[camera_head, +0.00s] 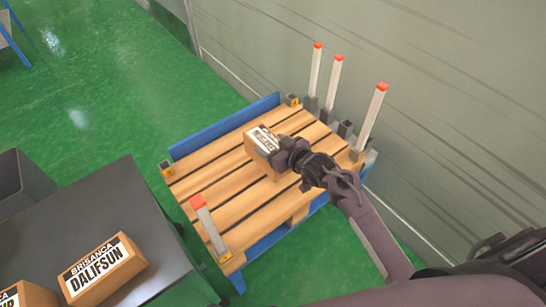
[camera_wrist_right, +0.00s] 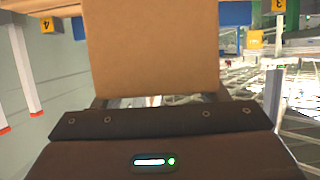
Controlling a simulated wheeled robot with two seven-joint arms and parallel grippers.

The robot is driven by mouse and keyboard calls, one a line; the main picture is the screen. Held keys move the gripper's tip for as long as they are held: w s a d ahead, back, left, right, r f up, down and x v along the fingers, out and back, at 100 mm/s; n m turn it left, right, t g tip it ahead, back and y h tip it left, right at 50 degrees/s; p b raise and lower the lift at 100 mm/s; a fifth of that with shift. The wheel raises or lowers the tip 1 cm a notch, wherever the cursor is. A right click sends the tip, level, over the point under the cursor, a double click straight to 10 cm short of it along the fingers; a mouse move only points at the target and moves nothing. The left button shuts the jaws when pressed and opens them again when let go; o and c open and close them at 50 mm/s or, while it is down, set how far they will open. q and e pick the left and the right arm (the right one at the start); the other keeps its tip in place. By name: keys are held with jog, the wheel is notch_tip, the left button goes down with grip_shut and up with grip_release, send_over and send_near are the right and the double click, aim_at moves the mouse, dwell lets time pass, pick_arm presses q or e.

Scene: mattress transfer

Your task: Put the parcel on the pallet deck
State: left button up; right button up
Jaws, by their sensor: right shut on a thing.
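A small brown parcel (camera_head: 262,142) with a white printed label is in my right gripper (camera_head: 286,153) in the head view, over the far middle of the wooden pallet deck (camera_head: 240,207). The right gripper is shut on it. In the right wrist view the parcel (camera_wrist_right: 152,50) fills the upper middle as a plain brown face and hides the fingertips. I cannot tell whether the parcel touches the slats. My left gripper is not in view.
White posts with red tops (camera_head: 372,115) stand along the pallet's right side, and one (camera_head: 208,225) at its near left corner. A dark table (camera_head: 110,210) at left bears a labelled parcel (camera_head: 100,268) and part of another. A grey wall (camera_head: 450,110) rises behind.

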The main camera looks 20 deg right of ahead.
notch_tip(320, 180, down, 4)
jog(key=shift+r+b, duration=0.1)
jog(key=shift+b, duration=0.3)
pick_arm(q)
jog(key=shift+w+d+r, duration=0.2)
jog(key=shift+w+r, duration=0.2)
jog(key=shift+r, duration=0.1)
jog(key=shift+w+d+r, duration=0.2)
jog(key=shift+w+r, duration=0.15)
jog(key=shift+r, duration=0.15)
pick_arm(e)
jog(key=shift+f, duration=0.35)
jog(key=shift+f, duration=0.2)
jog(key=o, duration=1.7)
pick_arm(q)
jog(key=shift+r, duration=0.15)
pick_arm(e)
jog(key=shift+s+r, duration=0.2)
jog(key=shift+s, duration=0.05)
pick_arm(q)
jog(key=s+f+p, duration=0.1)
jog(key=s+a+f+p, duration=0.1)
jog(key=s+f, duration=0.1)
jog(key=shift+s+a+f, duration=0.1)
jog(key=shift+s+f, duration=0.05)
pick_arm(e)
jog(key=v, duration=1.1)
jog(key=shift+s+d, duration=0.15)
jog(key=shift+s, duration=0.1)
